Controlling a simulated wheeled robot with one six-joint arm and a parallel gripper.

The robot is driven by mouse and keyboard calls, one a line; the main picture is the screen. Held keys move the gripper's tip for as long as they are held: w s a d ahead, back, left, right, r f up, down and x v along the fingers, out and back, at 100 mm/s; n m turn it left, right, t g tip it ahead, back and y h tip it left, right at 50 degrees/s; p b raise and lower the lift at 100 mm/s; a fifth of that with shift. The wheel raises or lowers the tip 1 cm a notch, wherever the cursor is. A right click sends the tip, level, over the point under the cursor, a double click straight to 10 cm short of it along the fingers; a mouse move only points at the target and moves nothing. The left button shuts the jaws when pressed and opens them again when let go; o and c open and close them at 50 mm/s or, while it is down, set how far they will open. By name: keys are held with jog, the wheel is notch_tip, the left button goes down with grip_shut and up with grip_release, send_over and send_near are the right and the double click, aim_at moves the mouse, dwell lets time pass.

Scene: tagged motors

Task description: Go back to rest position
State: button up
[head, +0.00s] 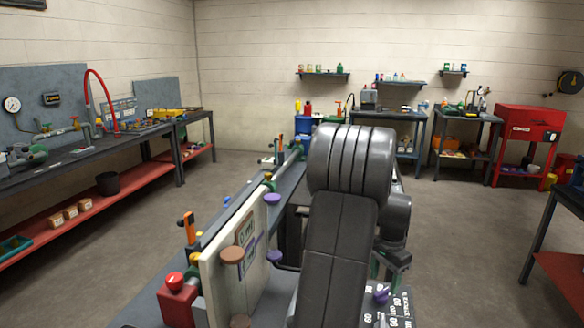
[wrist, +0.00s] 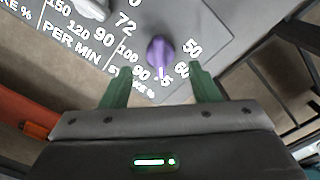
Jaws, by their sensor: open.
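My gripper (wrist: 158,71) is open, with its two green fingers spread in the wrist view. A purple knob (wrist: 159,52) on a grey plate (wrist: 215,30) with white printed numbers shows between and beyond the fingertips. The fingers do not close on it, and whether they touch it I cannot tell. In the head view my dark arm stands in the middle and reaches over the bench. The purple knob (head: 381,294) and the dark printed plate (head: 399,309) also show there, low and right of my arm. No tagged motor can be made out.
A pale upright panel (head: 226,285) with brown and purple knobs stands left of my arm. A red button box (head: 177,301) is beside it. A long workbench (head: 95,152) runs along the left wall; a red cabinet (head: 526,140) stands at back right. Floor (head: 465,215) is clear at right.

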aim_at(382, 291)
notch_tip(382, 291, down, 5)
jog(key=shift+r, duration=0.1)
jog(key=shift+r, duration=0.1)
dwell(0.4)
notch_tip(382, 291, up, 13)
notch_tip(382, 291, down, 14)
jog(key=shift+r, duration=0.2)
jog(key=shift+r+n, duration=0.2)
jog(key=shift+n, duration=0.3)
jog(key=shift+n+p, duration=0.4)
jog(key=shift+n, duration=0.4)
jog(key=n+p, duration=0.1)
jog(key=n, duration=0.5)
notch_tip(382, 291, up, 13)
jog(key=shift+n+b, duration=0.3)
jog(key=shift+b, duration=0.05)
